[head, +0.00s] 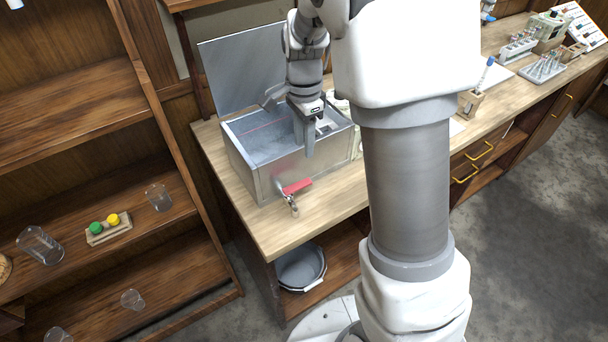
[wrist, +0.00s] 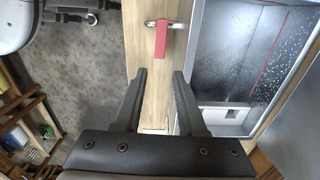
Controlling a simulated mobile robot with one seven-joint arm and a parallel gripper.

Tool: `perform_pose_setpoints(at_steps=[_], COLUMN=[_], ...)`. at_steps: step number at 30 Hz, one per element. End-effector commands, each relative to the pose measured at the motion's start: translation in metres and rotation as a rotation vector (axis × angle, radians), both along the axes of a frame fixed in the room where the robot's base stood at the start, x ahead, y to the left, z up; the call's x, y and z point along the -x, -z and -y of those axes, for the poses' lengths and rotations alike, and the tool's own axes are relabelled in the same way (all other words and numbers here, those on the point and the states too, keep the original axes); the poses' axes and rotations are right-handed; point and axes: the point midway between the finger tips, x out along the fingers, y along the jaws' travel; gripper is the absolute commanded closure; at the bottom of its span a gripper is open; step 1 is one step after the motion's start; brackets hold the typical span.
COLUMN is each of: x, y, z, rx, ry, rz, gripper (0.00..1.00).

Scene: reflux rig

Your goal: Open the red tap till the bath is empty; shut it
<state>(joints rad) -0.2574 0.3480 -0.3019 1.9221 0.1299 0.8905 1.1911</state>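The metal bath (head: 334,153) stands on the wooden bench with its lid raised; it also shows in the wrist view (wrist: 204,50). Its inside is grey and speckled, with a red line; I cannot tell how much liquid it holds. The red tap (head: 297,186) is low on its front wall. In the wrist view the tap's red handle (wrist: 161,40) lies across its metal pipe. My gripper (head: 308,150) is above the bath's front edge. In the wrist view my gripper (wrist: 160,74) is open and empty, its fingertips apart from the handle.
A round grey basin (head: 301,268) sits on the shelf under the bench. The raised lid (head: 243,68) stands behind the bath. A shelf unit at left holds a capped-bottle rack (head: 108,230) and glass beakers (head: 158,197). Racks (head: 543,66) stand farther right on the bench.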

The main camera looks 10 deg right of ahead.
Motion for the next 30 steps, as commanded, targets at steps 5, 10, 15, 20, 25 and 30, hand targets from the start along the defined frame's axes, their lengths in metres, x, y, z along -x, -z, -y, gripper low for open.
perform_pose_setpoints(at_steps=[5,10,15,20,25,30], x=[0.001,0.001,0.001,0.0,0.0,0.0], y=[0.043,0.078,0.104,0.116,0.119,0.119], z=[0.0,0.001,0.0,0.0,0.0,0.0], rx=[0.001,0.0,0.0,0.0,0.0,0.0], ry=[0.001,0.0,0.0,-0.001,-0.001,-0.001], rz=[-0.006,-0.004,-0.002,-0.001,0.0,0.0], gripper=[0.6,0.6,0.6,0.6,0.6,0.62])
